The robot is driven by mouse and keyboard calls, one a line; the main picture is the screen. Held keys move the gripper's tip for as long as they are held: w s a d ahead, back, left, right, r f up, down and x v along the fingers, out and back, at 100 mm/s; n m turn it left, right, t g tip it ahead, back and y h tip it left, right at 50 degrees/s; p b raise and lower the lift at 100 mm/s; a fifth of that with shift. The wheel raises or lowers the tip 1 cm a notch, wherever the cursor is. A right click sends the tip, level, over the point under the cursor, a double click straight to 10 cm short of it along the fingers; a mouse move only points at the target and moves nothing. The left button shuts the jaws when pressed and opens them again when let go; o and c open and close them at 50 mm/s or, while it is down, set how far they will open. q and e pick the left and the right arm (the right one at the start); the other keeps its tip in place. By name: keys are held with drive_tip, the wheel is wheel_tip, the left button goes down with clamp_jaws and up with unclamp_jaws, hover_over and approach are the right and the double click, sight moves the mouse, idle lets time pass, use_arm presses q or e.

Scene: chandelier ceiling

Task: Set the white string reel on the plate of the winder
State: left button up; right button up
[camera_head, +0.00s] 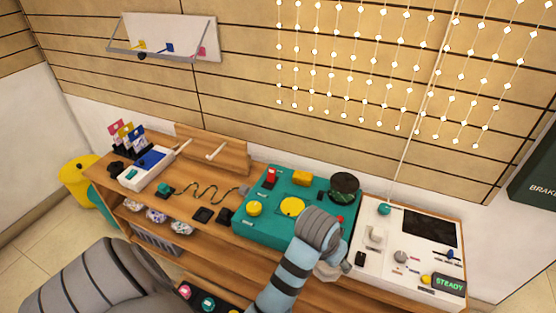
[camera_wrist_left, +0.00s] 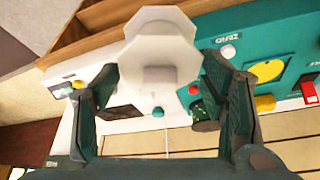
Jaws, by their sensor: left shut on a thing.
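The white string reel (camera_wrist_left: 158,70), with pale octagonal flanges, is between the fingers of my left gripper (camera_wrist_left: 160,90) in the left wrist view. The gripper is shut on it. In the head view, a small pale part of the reel (camera_head: 327,271) shows below my left wrist, which hides most of the gripper. The winder is a teal box (camera_head: 255,222) with a round yellow plate (camera_head: 292,206) on top. The plate also shows in the left wrist view (camera_wrist_left: 267,71), to the right of the reel and apart from it. My right gripper is not in view.
A white control panel (camera_head: 385,275) with a dark screen and a STEADY display stands right of the winder. A dark round drum (camera_head: 344,186) and a red switch (camera_head: 271,176) rise from the winder's back. A wooden shelf unit (camera_head: 210,235) carries everything.

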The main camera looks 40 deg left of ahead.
use_arm(q)
drive_tip(key=w+a+n+y+p, duration=0.1)
drive_tip(key=w+a+n, duration=0.1)
drive_tip(key=w+a, duration=0.45)
drive_tip(key=w+a+r+n+p, duration=0.1)
drive_tip(key=w+a+n+p, duration=0.15)
drive_tip(key=a, duration=0.65)
drive_tip(key=w+a+n+y+p, duration=0.1)
drive_tip(key=w+a, duration=0.5)
drive_tip(key=a, duration=0.2)
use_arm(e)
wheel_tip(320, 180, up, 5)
use_arm(q)
wheel_tip(320, 180, down, 6)
drive_tip(key=b, duration=0.8)
drive_tip(key=shift+s+f, duration=0.15)
drive_tip(key=shift+f, duration=0.45)
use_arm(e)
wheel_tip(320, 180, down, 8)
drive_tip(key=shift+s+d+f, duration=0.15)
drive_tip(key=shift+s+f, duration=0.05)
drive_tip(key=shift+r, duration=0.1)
use_arm(q)
drive_tip(key=shift+s+r+n+g+p, duration=0.15)
drive_tip(key=shift+n+g+p, duration=0.15)
drive_tip(key=shift+p, duration=0.15)
drive_tip(key=shift+d, duration=0.1)
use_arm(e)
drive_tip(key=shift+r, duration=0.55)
